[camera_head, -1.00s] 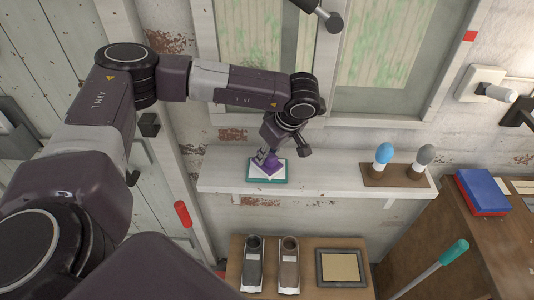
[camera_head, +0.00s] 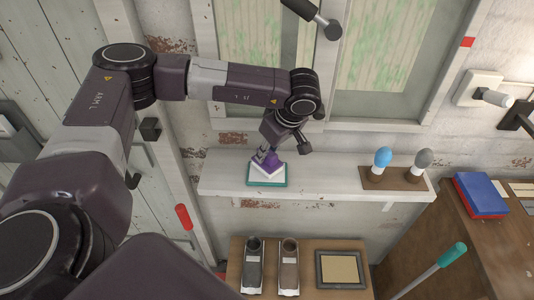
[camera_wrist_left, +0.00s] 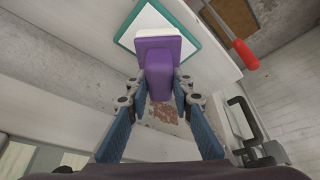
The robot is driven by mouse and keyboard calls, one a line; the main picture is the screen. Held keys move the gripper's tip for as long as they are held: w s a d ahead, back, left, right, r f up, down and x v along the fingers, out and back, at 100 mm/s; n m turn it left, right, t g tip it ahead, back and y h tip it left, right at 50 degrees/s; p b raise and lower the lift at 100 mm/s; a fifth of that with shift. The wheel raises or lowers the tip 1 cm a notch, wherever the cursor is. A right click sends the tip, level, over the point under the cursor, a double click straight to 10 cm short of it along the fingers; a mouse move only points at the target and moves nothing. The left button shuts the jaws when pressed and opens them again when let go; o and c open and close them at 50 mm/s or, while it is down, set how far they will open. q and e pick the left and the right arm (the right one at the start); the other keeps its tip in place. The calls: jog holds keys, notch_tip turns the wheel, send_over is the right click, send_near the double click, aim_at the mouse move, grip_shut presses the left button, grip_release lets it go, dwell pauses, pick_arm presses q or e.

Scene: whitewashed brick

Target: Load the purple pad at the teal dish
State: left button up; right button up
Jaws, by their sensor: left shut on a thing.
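The purple pad (camera_head: 271,163) has a block-shaped purple handle, and a white layer shows at its edge in the left wrist view (camera_wrist_left: 155,50). My left gripper (camera_head: 266,153) is shut on the handle, with its blue fingers (camera_wrist_left: 161,92) on both sides of it. The teal dish (camera_head: 267,185) is a flat square with a teal rim and white inside, lying on the white shelf. Its rim also shows in the left wrist view (camera_wrist_left: 190,22). The pad is over the dish; whether they touch I cannot tell. My right gripper is not seen.
On the white shelf (camera_head: 325,180), a brown stand (camera_head: 397,180) holds a blue-topped and a grey-topped tool to the right. Below are a wooden table (camera_head: 305,252) with two holders and a framed tan panel (camera_head: 340,268). A red-handled rod (camera_head: 184,217) hangs left. The shelf's middle is clear.

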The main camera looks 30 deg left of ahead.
pick_arm(q)
jog(key=shift+r+p, duration=1.1)
jog(key=shift+r, duration=1.25)
